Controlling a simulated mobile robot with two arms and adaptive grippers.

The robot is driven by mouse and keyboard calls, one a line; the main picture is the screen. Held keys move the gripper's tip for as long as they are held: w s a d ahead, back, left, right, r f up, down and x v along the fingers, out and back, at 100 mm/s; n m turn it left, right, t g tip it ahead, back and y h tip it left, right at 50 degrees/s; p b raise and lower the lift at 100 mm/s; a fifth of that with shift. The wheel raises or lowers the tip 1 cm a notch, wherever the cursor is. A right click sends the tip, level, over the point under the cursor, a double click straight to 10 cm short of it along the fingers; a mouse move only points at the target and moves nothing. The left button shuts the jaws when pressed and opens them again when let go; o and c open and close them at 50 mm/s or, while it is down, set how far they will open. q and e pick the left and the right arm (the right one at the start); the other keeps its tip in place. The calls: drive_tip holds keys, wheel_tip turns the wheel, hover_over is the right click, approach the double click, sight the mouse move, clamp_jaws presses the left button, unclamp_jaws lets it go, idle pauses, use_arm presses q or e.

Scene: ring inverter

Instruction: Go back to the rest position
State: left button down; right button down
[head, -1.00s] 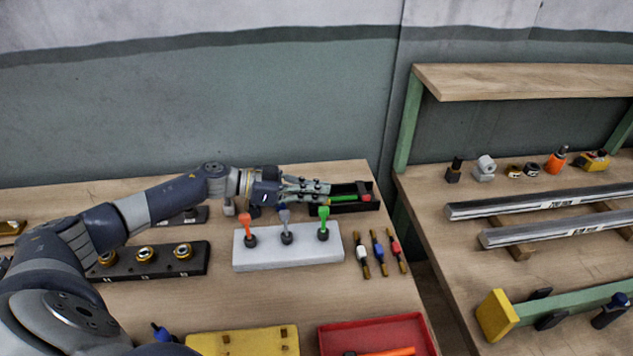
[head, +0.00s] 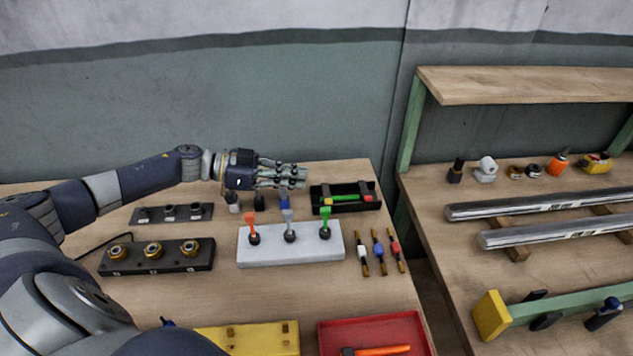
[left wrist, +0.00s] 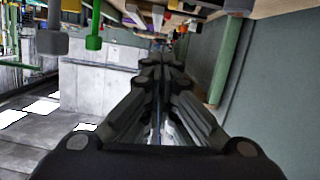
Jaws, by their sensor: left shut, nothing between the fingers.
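My left gripper (head: 300,176) is shut and empty, held above the back of the workbench, a little left of the black tray and clear of the things below it. Its closed fingers (left wrist: 162,85) fill the middle of the left wrist view. A black holder with three brass rings (head: 152,250) lies at the left of the bench. Another black holder with three pegs (head: 170,212) lies behind it. My right gripper does not show.
A white block (head: 265,255) holds red, grey and green tools. A black tray (head: 318,208) stands at the back right. Brushes (head: 379,250), a red tray (head: 410,325) and a yellow plate (head: 250,340) are nearer. A second bench (head: 560,260) is at the right.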

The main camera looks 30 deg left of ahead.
use_arm(q)
drive_tip(key=shift+v, duration=2.05)
